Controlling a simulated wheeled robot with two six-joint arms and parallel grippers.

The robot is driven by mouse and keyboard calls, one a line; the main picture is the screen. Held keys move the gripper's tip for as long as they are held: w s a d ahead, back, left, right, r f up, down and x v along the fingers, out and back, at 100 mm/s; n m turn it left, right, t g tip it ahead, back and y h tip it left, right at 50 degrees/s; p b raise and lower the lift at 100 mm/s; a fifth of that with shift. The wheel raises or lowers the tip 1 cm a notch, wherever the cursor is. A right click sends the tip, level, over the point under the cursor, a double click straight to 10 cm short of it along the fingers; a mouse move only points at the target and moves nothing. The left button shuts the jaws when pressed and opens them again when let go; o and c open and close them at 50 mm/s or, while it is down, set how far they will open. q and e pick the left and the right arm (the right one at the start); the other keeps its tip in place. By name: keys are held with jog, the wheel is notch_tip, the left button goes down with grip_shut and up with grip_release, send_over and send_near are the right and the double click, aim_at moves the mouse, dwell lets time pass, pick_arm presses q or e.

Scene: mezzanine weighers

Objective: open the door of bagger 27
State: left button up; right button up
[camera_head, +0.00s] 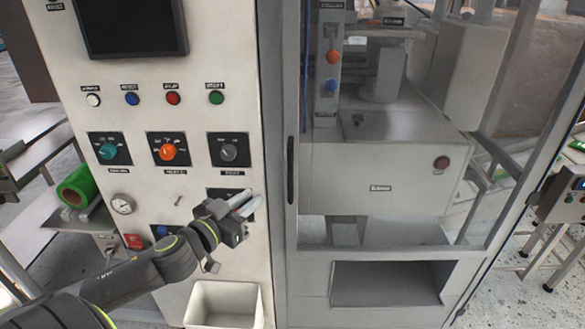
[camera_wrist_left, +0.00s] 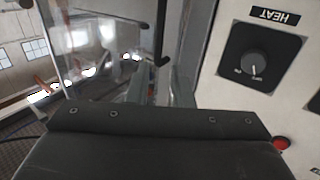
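The bagger's door (camera_head: 312,190) is a grey frame with a clear panel, and it looks shut. Its black upright handle (camera_head: 290,170) is on the left edge of the frame. A dark bar that looks like this handle (camera_wrist_left: 162,35) shows at the upper middle of the left wrist view. My left gripper (camera_head: 248,203) is in front of the control panel, left of and a little below the handle, and apart from it. Its two pale fingers are parted with nothing between them. I cannot read the number 27 on any label. My right gripper is not in view.
The white control panel (camera_head: 200,110) carries knobs, buttons and a dark screen (camera_head: 130,25). A white bin (camera_head: 225,303) sits below my left gripper. A green roll (camera_head: 78,187) lies on a side table at left. A grey machine stands at far right.

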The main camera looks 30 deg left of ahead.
pick_arm(q)
jog(key=w+p, duration=0.1)
jog(key=w, duration=1.5)
jog(key=shift+d, duration=0.35)
jog(key=shift+c, duration=0.3)
jog(key=shift+s, duration=0.1)
grip_shut()
